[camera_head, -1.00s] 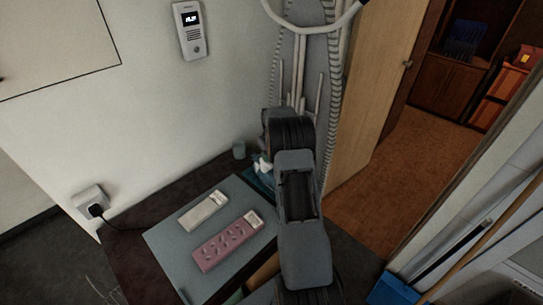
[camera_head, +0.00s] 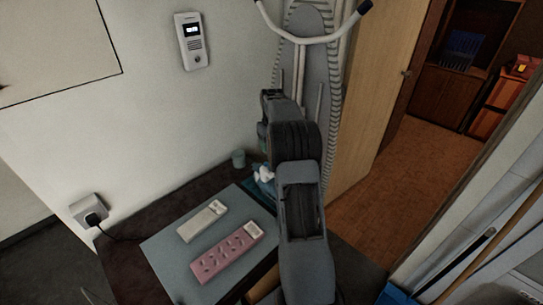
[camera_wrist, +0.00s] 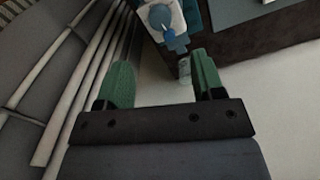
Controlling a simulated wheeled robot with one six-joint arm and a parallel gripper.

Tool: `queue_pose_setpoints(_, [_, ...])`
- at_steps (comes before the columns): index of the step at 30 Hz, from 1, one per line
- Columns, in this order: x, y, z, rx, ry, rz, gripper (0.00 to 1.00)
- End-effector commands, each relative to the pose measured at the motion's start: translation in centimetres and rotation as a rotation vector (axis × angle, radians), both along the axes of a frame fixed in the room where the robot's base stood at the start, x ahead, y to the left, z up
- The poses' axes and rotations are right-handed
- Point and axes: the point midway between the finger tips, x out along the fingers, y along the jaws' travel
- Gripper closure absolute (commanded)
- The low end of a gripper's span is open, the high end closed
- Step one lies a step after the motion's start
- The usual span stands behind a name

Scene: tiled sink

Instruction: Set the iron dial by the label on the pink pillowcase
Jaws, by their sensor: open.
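The pink pillowcase (camera_head: 218,265) lies folded on the grey-blue mat in the head view, with a pale label (camera_head: 253,232) at its upper right end. The label's marks are too small to read. A white and blue thing, seemingly the iron (camera_head: 264,175), stands at the far end of the mat, partly hidden by my arm. It seems to show also at the top of the wrist view (camera_wrist: 160,17); I cannot make out its dial setting. My gripper (camera_wrist: 162,75) is open and empty, its green fingers wide apart. The white and blue thing is beyond the fingertips, apart from them.
A white folded cloth (camera_head: 199,225) with a label lies beside the pillowcase on the mat (camera_head: 165,250). A small cup (camera_head: 238,158) stands near the wall. An ironing board (camera_head: 312,75) leans upright behind my arm. A wooden door (camera_head: 370,90) stands open at the right.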

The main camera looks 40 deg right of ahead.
Motion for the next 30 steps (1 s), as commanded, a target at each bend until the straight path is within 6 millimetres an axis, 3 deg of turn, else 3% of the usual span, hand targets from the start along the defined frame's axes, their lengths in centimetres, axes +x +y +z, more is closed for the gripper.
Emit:
queue_pose_setpoints(3, [0.0, 0.0, 1.7, -0.001, -0.003, 0.000, 0.38])
queue_pose_setpoints(9, [0.0, 0.0, 3.1, 0.000, 0.000, 0.000, 0.38])
queue_pose_setpoints(30, [0.0, 0.0, 3.3, -0.001, -0.002, -0.012, 0.38])
